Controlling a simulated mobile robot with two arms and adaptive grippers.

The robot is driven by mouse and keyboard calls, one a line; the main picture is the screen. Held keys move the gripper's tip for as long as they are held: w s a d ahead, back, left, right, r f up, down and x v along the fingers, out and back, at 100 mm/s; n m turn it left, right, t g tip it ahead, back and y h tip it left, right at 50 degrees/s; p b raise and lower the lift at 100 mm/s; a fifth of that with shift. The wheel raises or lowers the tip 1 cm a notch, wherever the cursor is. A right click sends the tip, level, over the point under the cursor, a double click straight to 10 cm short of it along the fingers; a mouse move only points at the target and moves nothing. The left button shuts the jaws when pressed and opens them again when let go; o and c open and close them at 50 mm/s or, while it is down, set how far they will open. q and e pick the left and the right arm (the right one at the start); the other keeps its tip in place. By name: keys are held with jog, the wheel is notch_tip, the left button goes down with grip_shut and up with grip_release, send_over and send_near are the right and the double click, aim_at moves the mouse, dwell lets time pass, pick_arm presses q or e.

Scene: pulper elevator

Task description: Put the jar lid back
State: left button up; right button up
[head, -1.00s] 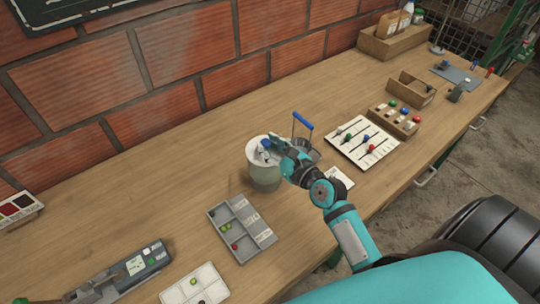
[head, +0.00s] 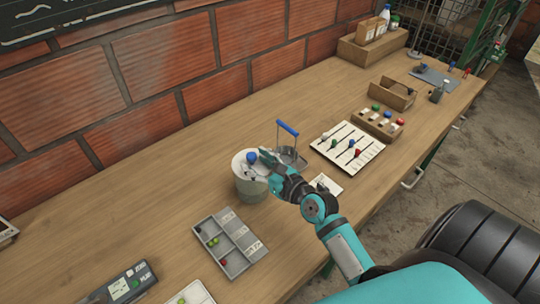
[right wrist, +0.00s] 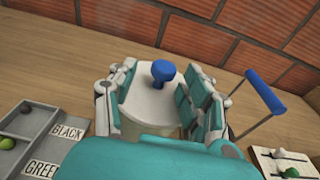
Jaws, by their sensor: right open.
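A grey-green jar (head: 249,188) stands on the bench with a white lid (head: 239,162) on its mouth. I cannot tell whether the lid sits fully flush. A blue knob (head: 251,157) stands up from the lid. My right gripper (head: 260,163) is over the jar top, beside the knob. In the right wrist view the fingers of the right gripper (right wrist: 158,98) are spread apart on either side of the lid (right wrist: 145,104), with the blue knob (right wrist: 163,71) upright beyond them and a visible gap around it. My left gripper is out of view.
A caddy with a blue handle (head: 288,128) stands close right of the jar. A grey sorting tray (head: 230,243) lies in front of it. A white slotted board (head: 347,147) and wooden boxes (head: 392,93) are farther right. The bench left of the jar is clear.

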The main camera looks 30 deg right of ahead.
jog(key=b+v, duration=0.1)
jog(key=v, duration=1)
jog(key=shift+b, duration=0.3)
